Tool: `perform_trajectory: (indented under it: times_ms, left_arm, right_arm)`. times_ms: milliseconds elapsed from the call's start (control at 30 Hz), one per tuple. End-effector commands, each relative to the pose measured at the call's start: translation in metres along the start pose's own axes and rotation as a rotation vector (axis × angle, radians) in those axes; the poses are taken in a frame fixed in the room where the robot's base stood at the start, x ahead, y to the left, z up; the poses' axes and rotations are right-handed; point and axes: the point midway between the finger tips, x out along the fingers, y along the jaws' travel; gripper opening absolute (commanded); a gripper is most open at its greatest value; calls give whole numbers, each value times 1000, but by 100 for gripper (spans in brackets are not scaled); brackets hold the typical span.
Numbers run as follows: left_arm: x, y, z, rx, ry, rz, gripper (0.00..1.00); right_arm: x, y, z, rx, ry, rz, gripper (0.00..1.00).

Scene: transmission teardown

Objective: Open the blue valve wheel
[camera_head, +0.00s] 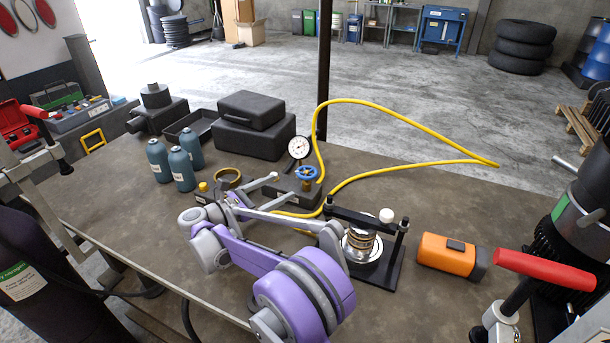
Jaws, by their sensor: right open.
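The blue valve wheel (306,172) sits on top of a dark valve block (291,190) near the middle of the workbench, with a round white pressure gauge (299,147) just behind it. My right gripper (281,186) is at the end of my purple and grey arm, which reaches in from the bottom of the view. Its grey fingers are open and point toward the valve block, a little left of and below the wheel. It appears apart from the wheel, though exact contact is hard to tell. My left gripper is not in view.
A yellow hose (410,121) loops from the valve area to the right. A black press frame (372,222) with a stack of metal rings and an orange tool (452,256) stand to the right. Teal bottles (182,168) and black cases (254,125) stand behind left.

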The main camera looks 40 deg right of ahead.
Motion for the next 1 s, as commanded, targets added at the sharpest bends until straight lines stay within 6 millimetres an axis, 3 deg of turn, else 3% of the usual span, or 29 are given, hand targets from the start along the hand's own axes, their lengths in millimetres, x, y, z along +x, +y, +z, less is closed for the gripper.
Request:
perform_trajectory:
  times_ms: [500, 700, 967, 1000]
  left_arm:
    - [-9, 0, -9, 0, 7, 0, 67]
    - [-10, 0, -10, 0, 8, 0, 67]
    - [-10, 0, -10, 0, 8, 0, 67]
    - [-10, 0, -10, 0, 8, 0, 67]
  right_arm:
    - [89, 0, 2, -2, -3, 0, 100]
    - [101, 0, 2, -3, -3, 1, 100]
    - [102, 0, 1, -3, -3, 2, 100]
    - [102, 0, 1, -3, -3, 2, 93]
